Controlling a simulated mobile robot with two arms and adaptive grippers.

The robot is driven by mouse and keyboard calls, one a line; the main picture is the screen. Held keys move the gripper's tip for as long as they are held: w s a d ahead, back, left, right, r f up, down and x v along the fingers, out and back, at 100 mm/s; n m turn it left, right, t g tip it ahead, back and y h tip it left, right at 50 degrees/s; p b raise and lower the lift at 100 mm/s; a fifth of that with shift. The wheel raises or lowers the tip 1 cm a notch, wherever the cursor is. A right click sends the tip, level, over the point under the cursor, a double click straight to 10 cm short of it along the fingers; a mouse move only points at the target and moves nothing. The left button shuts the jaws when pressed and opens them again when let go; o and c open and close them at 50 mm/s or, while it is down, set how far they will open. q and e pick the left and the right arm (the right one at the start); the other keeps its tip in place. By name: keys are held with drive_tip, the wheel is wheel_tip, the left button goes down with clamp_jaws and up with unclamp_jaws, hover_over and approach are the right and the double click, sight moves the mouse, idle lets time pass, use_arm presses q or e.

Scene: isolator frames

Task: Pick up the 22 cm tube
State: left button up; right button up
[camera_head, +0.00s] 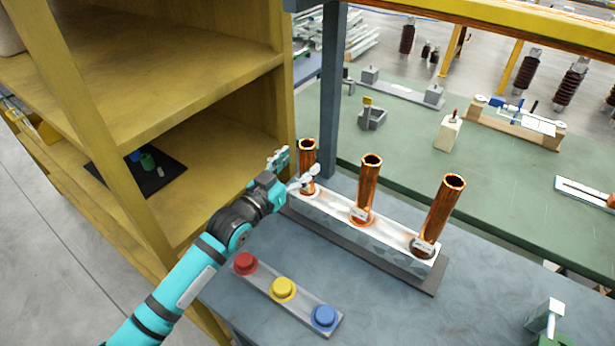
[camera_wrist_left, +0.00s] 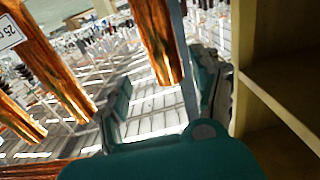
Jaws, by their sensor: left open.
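Three copper tubes stand upright in a row on a pale rack: a left tube (camera_head: 307,155), a middle tube (camera_head: 369,183) and a right tube (camera_head: 443,210). Small labels near their feet are too small to read in the head view, so I cannot tell which is the 22 cm tube. My left gripper (camera_head: 293,173) is open at the left tube, its fingers near the tube's sides. In the left wrist view a copper tube (camera_wrist_left: 154,40) shows between the open fingers (camera_wrist_left: 163,95); contact is unclear. A label (camera_wrist_left: 8,32) at the left edge appears to read 25.
The rack (camera_head: 340,222) stands on a grey-blue table. A strip with red, yellow and blue buttons (camera_head: 283,289) lies in front. A yellow shelf (camera_head: 200,110) and dark post (camera_head: 333,90) stand close to my left arm. A green table with fixtures lies behind.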

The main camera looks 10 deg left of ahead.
sight(302, 156)
use_arm(q)
drive_tip(key=shift+w, duration=0.15)
drive_tip(key=shift+w+d+r+p, duration=0.1)
drive_tip(key=shift+w+r+p, duration=0.05)
drive_tip(key=shift+w+p, duration=0.25)
drive_tip(key=x, duration=0.2)
drive_tip(key=p+x, duration=0.1)
drive_tip(key=shift+w, duration=0.35)
drive_tip(key=shift+w+f, duration=0.25)
drive_tip(key=shift+w, duration=0.1)
drive_tip(key=shift+s, duration=0.1)
drive_tip(key=shift+c, duration=1.2)
clamp_jaws()
drive_tip(key=shift+r, duration=0.2)
